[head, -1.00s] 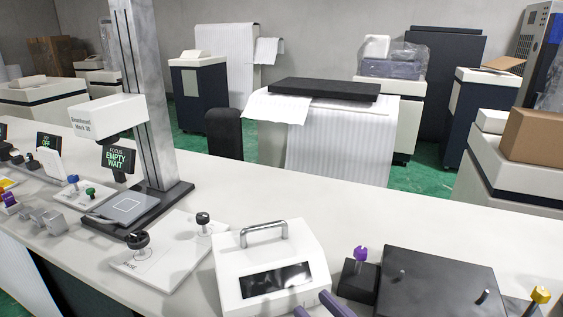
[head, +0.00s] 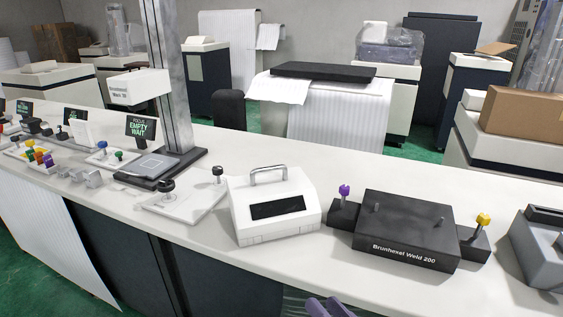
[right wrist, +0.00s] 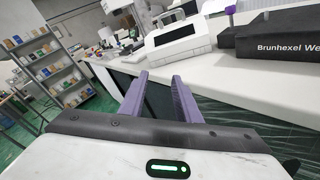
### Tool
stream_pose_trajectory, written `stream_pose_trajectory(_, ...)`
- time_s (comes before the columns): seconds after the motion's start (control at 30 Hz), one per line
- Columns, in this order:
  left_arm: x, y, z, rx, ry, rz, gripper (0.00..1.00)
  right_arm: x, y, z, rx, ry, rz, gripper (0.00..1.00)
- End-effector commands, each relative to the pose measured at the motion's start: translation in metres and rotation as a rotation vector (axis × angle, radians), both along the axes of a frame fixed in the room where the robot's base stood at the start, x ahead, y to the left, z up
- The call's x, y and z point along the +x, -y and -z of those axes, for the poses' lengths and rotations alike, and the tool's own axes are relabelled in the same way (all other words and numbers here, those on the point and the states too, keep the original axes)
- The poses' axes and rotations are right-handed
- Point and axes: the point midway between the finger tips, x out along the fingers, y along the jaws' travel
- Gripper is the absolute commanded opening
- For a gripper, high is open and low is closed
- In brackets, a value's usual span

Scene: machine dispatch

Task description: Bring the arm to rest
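My right gripper (head: 330,307) shows only as purple fingers at the bottom edge of the head view. In the right wrist view its two fingers (right wrist: 161,78) stand apart with nothing between them, so it is open and empty. They are in front of the counter (head: 330,240), clear of the devices on it. My left gripper and arm are not in view.
On the counter stand a white handled box (head: 275,207), the black Brunhexel Weld 200 (head: 405,228), a grey machine (head: 540,245) and a column machine (head: 175,80). A shelf (right wrist: 48,75) with boxes shows in the right wrist view. Green floor lies around the counter.

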Motion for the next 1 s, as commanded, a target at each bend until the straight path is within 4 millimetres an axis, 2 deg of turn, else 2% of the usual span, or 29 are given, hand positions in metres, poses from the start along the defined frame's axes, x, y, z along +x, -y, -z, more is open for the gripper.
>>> stream_pose_trajectory(0.17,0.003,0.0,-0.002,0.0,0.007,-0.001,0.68,-0.001,0.013,0.038,0.283,-0.24,0.104,0.3)
stream_pose_trajectory(0.27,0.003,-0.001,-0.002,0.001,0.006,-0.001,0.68,-0.005,0.023,0.067,0.506,-0.415,0.2,0.3)
stream_pose_trajectory(0.37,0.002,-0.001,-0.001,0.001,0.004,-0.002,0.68,-0.015,0.036,0.109,0.812,-0.632,0.348,0.3)
stream_pose_trajectory(0.5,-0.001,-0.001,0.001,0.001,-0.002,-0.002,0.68,-0.044,0.056,0.172,1.302,-0.916,0.626,0.3)
stream_pose_trajectory(0.6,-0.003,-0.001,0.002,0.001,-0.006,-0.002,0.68,-0.071,0.067,0.213,1.639,-1.057,0.838,0.3)
stream_pose_trajectory(0.7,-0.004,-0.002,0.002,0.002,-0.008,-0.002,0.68,-0.098,0.076,0.245,1.922,-1.133,1.03,0.3)
stream_pose_trajectory(0.83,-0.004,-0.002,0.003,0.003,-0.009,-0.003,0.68,-0.124,0.081,0.27,2.168,-1.164,1.203,0.3)
stream_pose_trajectory(1.0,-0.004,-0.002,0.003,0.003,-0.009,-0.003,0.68,-0.126,0.082,0.272,2.192,-1.166,1.22,0.3)
